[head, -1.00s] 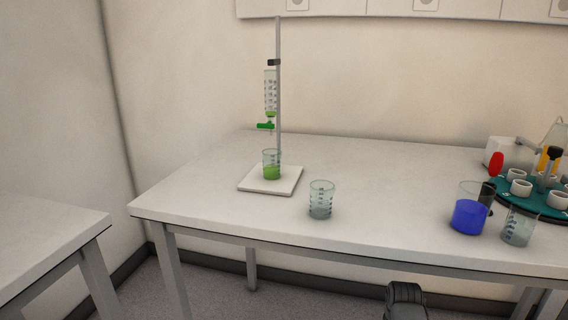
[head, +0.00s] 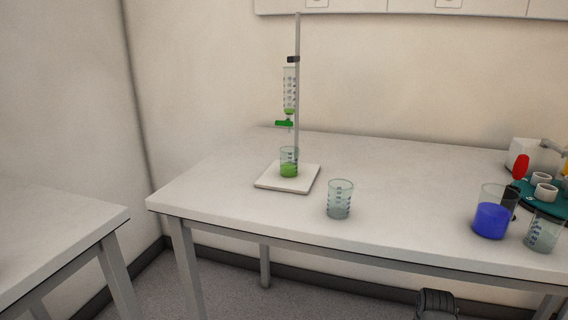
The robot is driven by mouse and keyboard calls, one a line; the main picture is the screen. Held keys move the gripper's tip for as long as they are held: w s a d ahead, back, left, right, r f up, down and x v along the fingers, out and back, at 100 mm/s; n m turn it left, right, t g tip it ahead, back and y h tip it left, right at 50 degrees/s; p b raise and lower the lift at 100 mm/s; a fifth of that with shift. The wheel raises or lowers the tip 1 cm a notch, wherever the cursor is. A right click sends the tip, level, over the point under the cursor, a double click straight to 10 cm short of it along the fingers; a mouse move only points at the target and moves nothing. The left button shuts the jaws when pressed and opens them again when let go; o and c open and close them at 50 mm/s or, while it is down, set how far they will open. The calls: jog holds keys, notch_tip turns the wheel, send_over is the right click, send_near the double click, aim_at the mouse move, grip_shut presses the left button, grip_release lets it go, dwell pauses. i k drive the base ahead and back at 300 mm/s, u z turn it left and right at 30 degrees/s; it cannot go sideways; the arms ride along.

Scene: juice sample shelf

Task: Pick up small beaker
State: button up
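Several beakers stand on the white table (head: 255,220) in the head view. A small beaker with green liquid (head: 289,169) stands on the white stand base, under the burette. An empty-looking clear beaker (head: 340,200) stands upright on the table, to the right of the base. A larger beaker with blue liquid (head: 491,218) and another clear beaker (head: 543,233) stand at the right. The picture does not settle which one the task means. A dark part of my arm shows at the bottom edge, below the table front. My gripper's fingers cannot be made out.
The burette stand (head: 297,100) rises from its white base (head: 270,181). A green round rack (head: 524,191) with white cups is at the far right, near a red-tipped item (head: 520,167). A second table (head: 50,225) stands at left.

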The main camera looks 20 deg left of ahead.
aim_at(289, 155)
jog(key=k, duration=1.7)
jog(key=u, duration=0.6)
jog(key=i, duration=1)
